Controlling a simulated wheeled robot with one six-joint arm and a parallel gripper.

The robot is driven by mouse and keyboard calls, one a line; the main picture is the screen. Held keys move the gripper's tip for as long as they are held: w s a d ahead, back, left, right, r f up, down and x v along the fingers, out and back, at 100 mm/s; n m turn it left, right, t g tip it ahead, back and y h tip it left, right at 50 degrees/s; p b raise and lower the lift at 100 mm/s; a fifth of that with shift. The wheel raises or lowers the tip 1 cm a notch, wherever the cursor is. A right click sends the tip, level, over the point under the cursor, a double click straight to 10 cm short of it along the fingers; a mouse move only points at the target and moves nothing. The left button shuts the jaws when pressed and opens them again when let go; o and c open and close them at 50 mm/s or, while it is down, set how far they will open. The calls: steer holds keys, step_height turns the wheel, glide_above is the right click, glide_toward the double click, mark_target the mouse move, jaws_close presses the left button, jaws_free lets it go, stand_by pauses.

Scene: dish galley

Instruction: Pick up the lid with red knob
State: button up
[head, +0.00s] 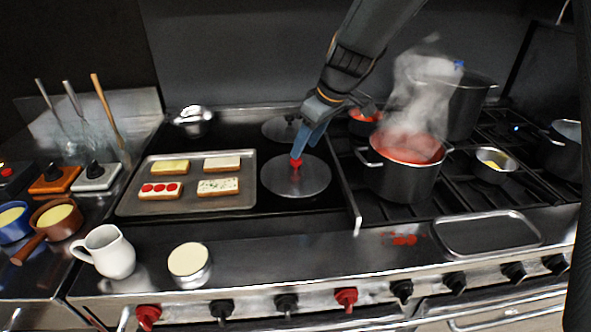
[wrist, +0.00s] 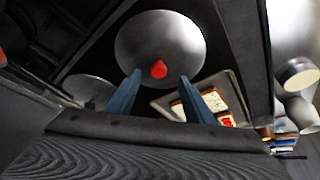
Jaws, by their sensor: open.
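The lid with red knob (head: 295,181) is a round silver disc lying flat on the black stovetop, right of the baking tray. Its red knob (head: 296,162) stands up at the middle. In the wrist view the lid (wrist: 140,45) is ahead of the fingers, with the red knob (wrist: 158,69) between their lines. My gripper (head: 306,140) is open and empty, its blue fingers coming down from above close to the knob. In the wrist view the gripper (wrist: 155,88) shows both fingers apart; I cannot tell whether either touches the knob.
A baking tray (head: 130,207) with several topped toasts sits left of the lid. A second lid (head: 279,130) lies behind. A steaming pot of red sauce (head: 408,182) stands right on the burners. A white pitcher (head: 112,254) and a cream-filled round container (head: 188,261) stand in front.

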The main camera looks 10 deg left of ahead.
mark_target(296, 168)
steer(key=shift+w+a+f, duration=0.1)
steer(key=shift+w+f, duration=0.15)
steer(key=shift+f, duration=0.3)
steer(key=shift+a+p+x, duration=0.15)
steer(key=shift+p+x, duration=0.5)
steer(key=shift+x, duration=0.5)
steer(key=shift+a+p+x, duration=0.15)
steer(key=shift+p+x, duration=0.5)
steer(key=shift+x, duration=0.5)
steer(key=shift+w+r, duration=0.15)
steer(key=shift+w, duration=0.05)
jaws_close()
